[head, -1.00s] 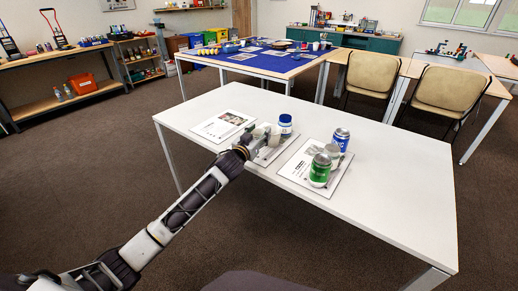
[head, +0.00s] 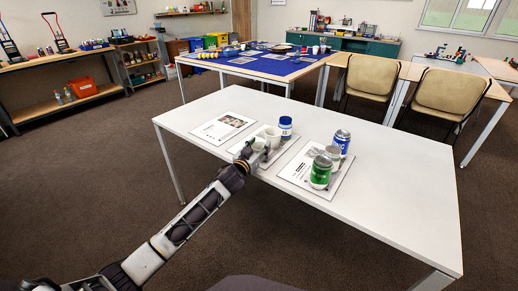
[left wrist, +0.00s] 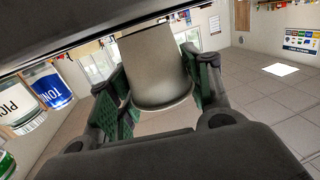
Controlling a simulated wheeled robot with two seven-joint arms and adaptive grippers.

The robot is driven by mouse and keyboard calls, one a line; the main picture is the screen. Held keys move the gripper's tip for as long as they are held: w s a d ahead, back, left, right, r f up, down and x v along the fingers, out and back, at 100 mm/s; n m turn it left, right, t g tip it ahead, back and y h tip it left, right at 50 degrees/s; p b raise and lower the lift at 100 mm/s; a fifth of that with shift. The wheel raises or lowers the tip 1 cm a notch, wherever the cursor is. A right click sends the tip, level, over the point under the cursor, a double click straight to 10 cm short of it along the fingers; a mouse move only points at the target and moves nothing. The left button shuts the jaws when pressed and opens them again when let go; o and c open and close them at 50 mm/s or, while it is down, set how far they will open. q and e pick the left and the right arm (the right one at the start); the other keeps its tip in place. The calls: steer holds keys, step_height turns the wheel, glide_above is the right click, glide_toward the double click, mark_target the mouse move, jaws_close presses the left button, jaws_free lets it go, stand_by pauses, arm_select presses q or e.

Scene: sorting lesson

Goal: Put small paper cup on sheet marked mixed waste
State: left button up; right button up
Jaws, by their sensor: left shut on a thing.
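The small paper cup (left wrist: 158,70) is pale and plain, and my left gripper (left wrist: 160,95) is shut on it, a green-padded finger on each side. In the head view my left gripper (head: 256,156) is at the near edge of the middle sheet (head: 240,151), with the held cup (head: 258,144) partly hidden by it. I cannot tell whether that cup touches the sheet. Another pale cup (head: 273,137) stands just behind it, beside a white jar with blue lid and label (head: 286,127). The sheet markings are too small to read. My right gripper is out of view.
A left sheet with a picture (head: 222,127) lies empty.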

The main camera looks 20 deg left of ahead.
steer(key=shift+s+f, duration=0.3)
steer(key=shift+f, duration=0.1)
arm_select(q)
steer(key=shift+f, duration=0.15)
steer(key=shift+f, duration=0.1)
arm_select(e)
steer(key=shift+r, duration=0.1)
arm_select(q)
steer(key=o, duration=0.6)
steer(key=shift+c, duration=0.2)
steer(key=shift+o, duration=0.5)
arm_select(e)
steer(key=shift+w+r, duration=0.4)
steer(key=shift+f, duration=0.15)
arm_select(q)
steer(key=shift+b, duration=0.35)
